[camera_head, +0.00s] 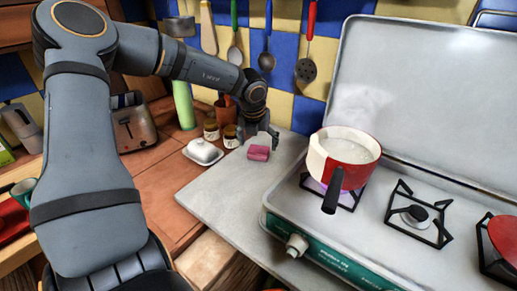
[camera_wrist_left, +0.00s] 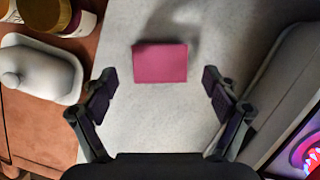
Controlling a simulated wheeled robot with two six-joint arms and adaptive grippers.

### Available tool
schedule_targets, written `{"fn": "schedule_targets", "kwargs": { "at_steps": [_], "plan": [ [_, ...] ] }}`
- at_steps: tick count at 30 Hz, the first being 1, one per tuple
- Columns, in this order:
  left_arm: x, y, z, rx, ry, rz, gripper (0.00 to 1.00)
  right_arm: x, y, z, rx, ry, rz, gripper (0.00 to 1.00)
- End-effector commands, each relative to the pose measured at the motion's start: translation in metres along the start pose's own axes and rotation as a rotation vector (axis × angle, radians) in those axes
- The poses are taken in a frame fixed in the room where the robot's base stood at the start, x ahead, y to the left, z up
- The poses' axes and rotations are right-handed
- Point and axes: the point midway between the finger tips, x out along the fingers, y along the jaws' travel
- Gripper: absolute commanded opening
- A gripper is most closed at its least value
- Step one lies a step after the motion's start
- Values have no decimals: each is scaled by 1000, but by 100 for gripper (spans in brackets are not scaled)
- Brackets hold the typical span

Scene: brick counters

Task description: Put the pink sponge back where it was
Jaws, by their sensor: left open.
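The pink sponge (camera_head: 258,153) lies on the pale grey counter slab (camera_head: 225,191), left of the stove. In the left wrist view the sponge (camera_wrist_left: 160,63) lies flat, just beyond and between my open fingers. My left gripper (camera_head: 262,136) is at the back of the slab, close to the sponge; in the wrist view its fingers (camera_wrist_left: 160,95) are spread wide with nothing between the tips. Nothing shows the sponge being held. My right gripper is in neither view.
A white butter dish (camera_head: 203,151) and jars (camera_head: 230,136) stand just left of the slab. A red and white pot (camera_head: 343,158) sits on the lit left burner of the stove (camera_head: 292,213), handle toward the front. Utensils hang on the tiled wall. The slab's front part is clear.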

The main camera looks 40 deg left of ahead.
Motion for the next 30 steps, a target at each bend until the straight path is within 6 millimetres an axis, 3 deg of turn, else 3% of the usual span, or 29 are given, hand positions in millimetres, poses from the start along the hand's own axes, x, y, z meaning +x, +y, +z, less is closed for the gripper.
{"fn": "schedule_targets", "kwargs": {
  "at_steps": [2, 4, 7, 15, 30],
  "plan": [
    [-25, -1, 2, -2, -8, -5, 88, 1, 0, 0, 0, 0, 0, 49],
    [-54, 0, 4, 0, 0, -3, 88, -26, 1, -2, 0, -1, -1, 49],
    [-73, 0, 4, 0, 1, -2, 88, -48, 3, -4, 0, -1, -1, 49],
    [-87, 0, 1, 0, 1, 0, 88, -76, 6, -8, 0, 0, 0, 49],
    [-85, 0, 0, 0, -1, 0, 88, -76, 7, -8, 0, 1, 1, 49]
  ]
}}
